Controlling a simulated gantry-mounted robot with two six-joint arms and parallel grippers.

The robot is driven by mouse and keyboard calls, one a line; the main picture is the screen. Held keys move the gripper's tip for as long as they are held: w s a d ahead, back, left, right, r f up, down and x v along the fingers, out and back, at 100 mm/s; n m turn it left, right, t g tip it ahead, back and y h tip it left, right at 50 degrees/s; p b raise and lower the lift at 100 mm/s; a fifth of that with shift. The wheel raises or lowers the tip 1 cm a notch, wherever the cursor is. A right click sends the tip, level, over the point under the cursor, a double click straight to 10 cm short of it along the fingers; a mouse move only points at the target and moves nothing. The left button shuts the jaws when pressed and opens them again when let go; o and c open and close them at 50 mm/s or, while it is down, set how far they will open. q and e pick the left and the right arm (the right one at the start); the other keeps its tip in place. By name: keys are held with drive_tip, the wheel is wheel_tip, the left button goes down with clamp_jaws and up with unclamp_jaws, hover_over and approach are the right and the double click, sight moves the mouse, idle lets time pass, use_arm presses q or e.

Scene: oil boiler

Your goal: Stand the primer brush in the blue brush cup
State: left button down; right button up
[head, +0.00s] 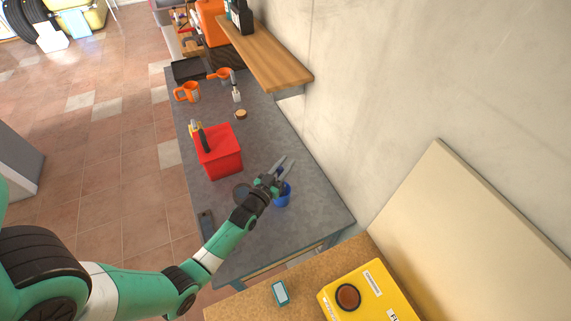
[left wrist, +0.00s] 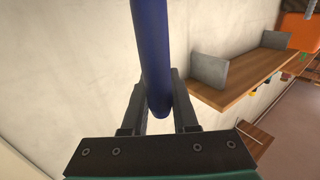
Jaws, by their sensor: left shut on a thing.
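My left gripper (head: 279,172) is shut on the blue handle of the primer brush (left wrist: 152,50), which stands out between the two fingers in the left wrist view. The brush's other end is hidden there. In the head view the gripper is above the blue brush cup (head: 283,199), close to its rim. The gripper and wrist cover part of the cup's opening, so I cannot tell whether any of the brush is inside. My right gripper is not in view.
A red box (head: 220,154) stands on the grey bench left of my gripper. A dark round thing (head: 241,190) lies beside my wrist. A wooden shelf (head: 265,55) runs along the wall. The bench right of the cup is clear.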

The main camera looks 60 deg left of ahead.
use_arm(q)
drive_tip(key=shift+f, duration=0.1)
drive_tip(key=c, duration=0.6)
unclamp_jaws()
drive_tip(key=v, duration=1.1)
drive_tip(key=shift+s, duration=0.3)
drive_tip(key=shift+d, duration=0.15)
